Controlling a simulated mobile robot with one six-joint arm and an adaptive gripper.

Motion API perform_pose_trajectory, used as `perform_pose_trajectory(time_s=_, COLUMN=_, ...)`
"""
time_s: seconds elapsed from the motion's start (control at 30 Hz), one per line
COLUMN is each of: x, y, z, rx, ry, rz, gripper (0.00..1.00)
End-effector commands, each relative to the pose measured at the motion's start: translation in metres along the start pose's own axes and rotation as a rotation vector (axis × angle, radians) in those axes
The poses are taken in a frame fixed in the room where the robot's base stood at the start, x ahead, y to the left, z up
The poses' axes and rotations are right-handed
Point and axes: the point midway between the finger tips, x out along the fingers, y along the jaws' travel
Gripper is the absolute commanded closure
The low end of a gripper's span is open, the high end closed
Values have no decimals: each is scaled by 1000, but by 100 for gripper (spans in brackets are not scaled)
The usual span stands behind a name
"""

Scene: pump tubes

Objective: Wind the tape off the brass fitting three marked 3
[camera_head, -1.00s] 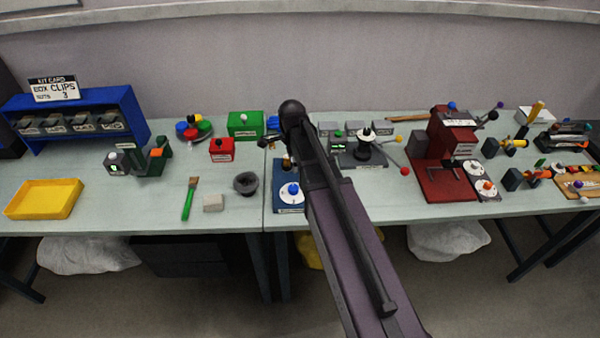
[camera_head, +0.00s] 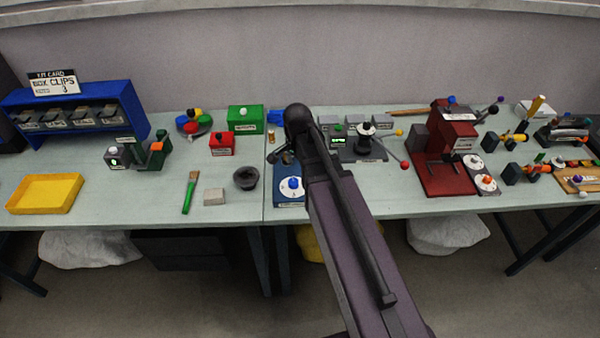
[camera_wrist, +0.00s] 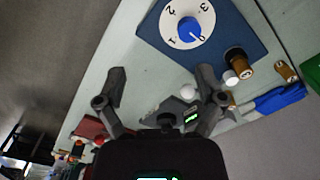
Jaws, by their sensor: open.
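My gripper (camera_wrist: 162,80) is open and empty in the wrist view, its two dark fingers apart above the bench. A blue base with a white numbered dial (camera_wrist: 208,22) and blue knob lies beyond the fingertips; in the head view the dial (camera_head: 291,186) is left of my arm. A brown-and-brass cylinder with a dark top (camera_wrist: 240,63) stands by the blue base's edge, a small white round piece beside it. A smaller brass piece (camera_wrist: 286,71) stands farther right; a brass piece (camera_head: 271,137) also shows in the head view.
A red box (camera_head: 221,146), a green box (camera_head: 245,119) and a dark bowl (camera_head: 246,178) stand left of my arm. A device with a black-and-white knob and a red-ended lever (camera_head: 368,148) stands close right.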

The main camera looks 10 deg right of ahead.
Motion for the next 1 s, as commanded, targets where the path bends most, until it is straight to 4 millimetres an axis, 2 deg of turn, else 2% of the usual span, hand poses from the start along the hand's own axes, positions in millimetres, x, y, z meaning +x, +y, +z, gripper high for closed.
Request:
perform_pose_trajectory(time_s=0.4, x=4, y=20, z=10, rx=-224, ry=0, rz=0, gripper=12)
perform_pose_trajectory(time_s=1.0, x=4, y=22, z=11, rx=-264, ry=0, rz=0, gripper=12)
